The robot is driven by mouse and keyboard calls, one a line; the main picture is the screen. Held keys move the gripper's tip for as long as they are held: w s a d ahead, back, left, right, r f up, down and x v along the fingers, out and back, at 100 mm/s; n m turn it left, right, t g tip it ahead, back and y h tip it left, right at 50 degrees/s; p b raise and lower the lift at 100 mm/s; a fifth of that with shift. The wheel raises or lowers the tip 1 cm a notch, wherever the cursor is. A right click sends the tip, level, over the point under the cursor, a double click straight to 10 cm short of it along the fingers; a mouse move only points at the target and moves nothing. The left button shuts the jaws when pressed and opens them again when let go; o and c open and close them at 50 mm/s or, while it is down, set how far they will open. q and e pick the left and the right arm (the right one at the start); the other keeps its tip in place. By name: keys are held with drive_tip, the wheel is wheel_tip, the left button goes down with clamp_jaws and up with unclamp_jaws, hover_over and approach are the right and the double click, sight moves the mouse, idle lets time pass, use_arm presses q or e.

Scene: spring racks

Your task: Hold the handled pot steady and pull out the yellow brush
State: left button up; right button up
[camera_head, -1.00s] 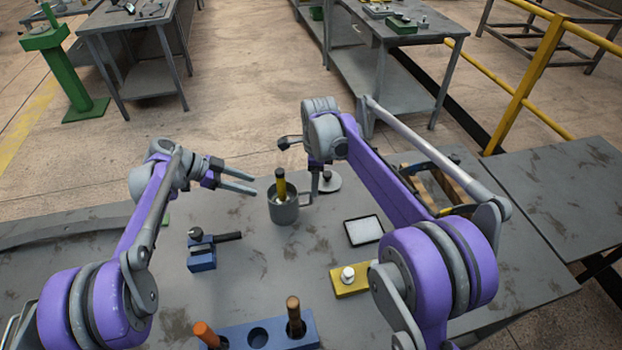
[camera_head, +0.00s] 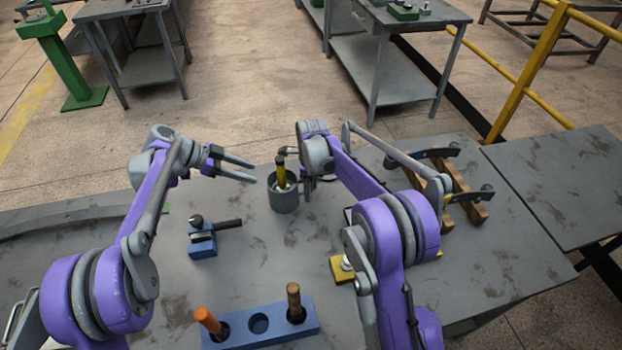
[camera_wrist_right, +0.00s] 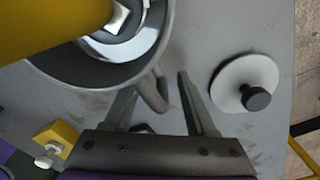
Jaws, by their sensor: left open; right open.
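The grey handled pot (camera_head: 284,200) stands upright on the table in the head view. The yellow brush (camera_head: 281,179) stands in it, its dark top end upward. In the right wrist view the brush (camera_wrist_right: 50,28) fills the upper left, and the pot's rim (camera_wrist_right: 108,78) curves below it. My left gripper (camera_head: 255,172) is open and empty, just left of the pot and apart from the brush. My right gripper (camera_head: 308,187) is at the pot's right side. In its wrist view the gripper (camera_wrist_right: 157,84) is open, with the pot's curved handle (camera_wrist_right: 154,93) between its fingers; contact cannot be told.
A white disc with a black knob (camera_wrist_right: 240,84) lies right of my right gripper. A blue block with a dark tool (camera_head: 203,246) is left front of the pot. A blue rack (camera_head: 258,338) holding handles is in front. A yellow block (camera_head: 338,268) is partly hidden by my right arm.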

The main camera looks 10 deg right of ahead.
drive_tip(key=shift+f, duration=0.65)
clamp_jaws()
idle(1.0)
